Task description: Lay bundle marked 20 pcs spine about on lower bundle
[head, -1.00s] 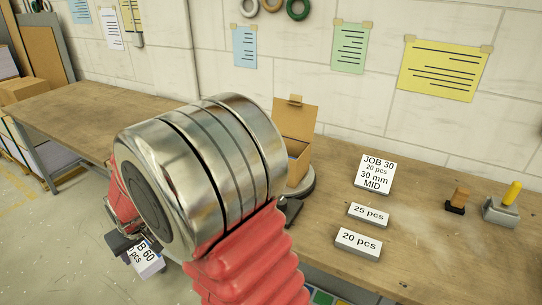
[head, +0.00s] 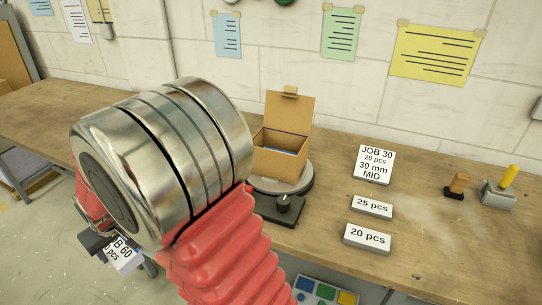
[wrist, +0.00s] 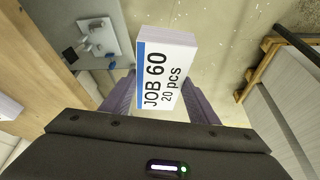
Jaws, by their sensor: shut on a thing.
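My gripper (head: 104,246) is at the lower left of the head view, mostly hidden behind my arm, and is shut on a white bundle (head: 124,256). The wrist view shows this bundle (wrist: 167,75) between the jaws, marked JOB 60, 20 pcs, with a blue strip along its left edge. An open cardboard box (head: 279,163) stands on a round grey plate (head: 296,187), right of my arm and apart from the held bundle. Something blue shows inside the box; I cannot tell whether it is the lower bundle.
White blocks marked 25 pcs (head: 372,207) and 20 pcs (head: 367,239) lie on the wooden bench (head: 428,230). A JOB 30 card (head: 375,165) stands behind them. A wooden-handled stamp (head: 457,185) and a yellow-handled tool (head: 499,191) are at right. Bare bench lies between.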

